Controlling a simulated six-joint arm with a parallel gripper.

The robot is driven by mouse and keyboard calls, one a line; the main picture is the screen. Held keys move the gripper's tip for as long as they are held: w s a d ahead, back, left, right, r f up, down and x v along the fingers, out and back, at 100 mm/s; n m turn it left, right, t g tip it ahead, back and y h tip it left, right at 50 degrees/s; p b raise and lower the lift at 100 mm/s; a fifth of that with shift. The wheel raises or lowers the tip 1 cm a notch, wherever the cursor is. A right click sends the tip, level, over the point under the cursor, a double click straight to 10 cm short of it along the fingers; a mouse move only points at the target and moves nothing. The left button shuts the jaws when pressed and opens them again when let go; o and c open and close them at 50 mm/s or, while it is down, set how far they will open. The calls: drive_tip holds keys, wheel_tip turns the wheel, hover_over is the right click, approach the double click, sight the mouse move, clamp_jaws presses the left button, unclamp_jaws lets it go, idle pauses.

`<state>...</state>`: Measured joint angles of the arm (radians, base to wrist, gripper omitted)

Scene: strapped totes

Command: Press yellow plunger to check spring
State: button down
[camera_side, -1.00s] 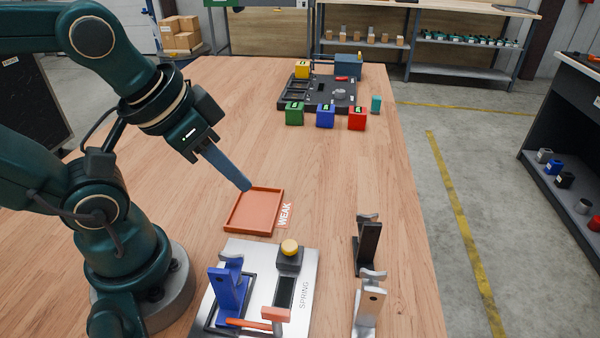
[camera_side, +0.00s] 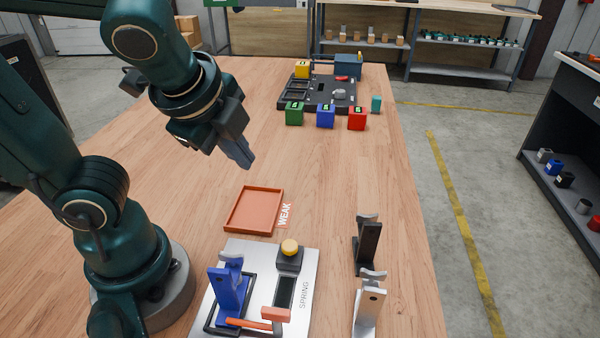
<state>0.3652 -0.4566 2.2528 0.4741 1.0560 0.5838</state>
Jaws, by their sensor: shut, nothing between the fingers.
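My gripper (camera_side: 247,163) is shut and empty. It hangs in the air above the table, beyond the orange tray and well away from the plunger.
The orange tray (camera_side: 254,210) lies empty beside the WEAK label (camera_side: 285,214). A blue clamp (camera_side: 228,287) and an orange-handled lever (camera_side: 276,313) are on the plate. Coloured cubes stand farther back.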

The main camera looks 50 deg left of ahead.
sight(289, 248)
drive_tip(key=w+d+m+t, duration=0.1)
drive_tip(key=w+d+m, duration=0.1)
drive_tip(key=d+m, duration=0.5)
drive_tip(key=shift+d+f+m+t, duration=0.3)
drive_tip(key=shift+d+f+m, duration=0.1)
drive_tip(key=shift+m, duration=0.7)
drive_tip(key=shift+f, duration=4.4)
drive_tip(key=shift+f, duration=0.15)
drive_tip(key=shift+f, duration=0.3)
